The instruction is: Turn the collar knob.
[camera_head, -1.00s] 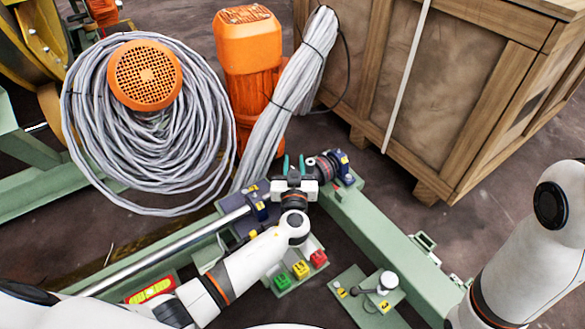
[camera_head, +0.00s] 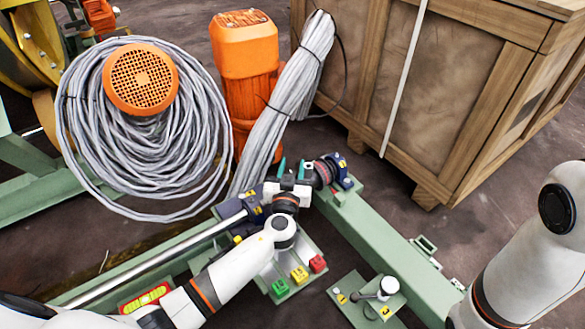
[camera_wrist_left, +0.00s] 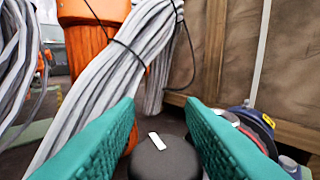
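My left gripper (camera_head: 291,168) stands over the shaft fixture, its teal fingers pointing away from me. In the left wrist view the fingers (camera_wrist_left: 160,112) are spread apart. A black round knob with a white mark (camera_wrist_left: 165,162) sits low between them. I cannot tell whether either finger touches it. In the head view the knob cannot be picked out around the gripper. A dark red and black collar-like part (camera_head: 325,172) lies just right of the gripper. My right gripper is out of view; only part of the right arm shows at the right edge.
A green frame (camera_head: 385,245) carries the metal shaft (camera_head: 160,262) and red, yellow and green blocks (camera_head: 299,274). A plate with a round-topped post (camera_head: 389,285) lies at the front. Cable coils (camera_head: 80,140), an orange motor (camera_head: 243,60) and a wooden crate (camera_head: 480,100) stand behind.

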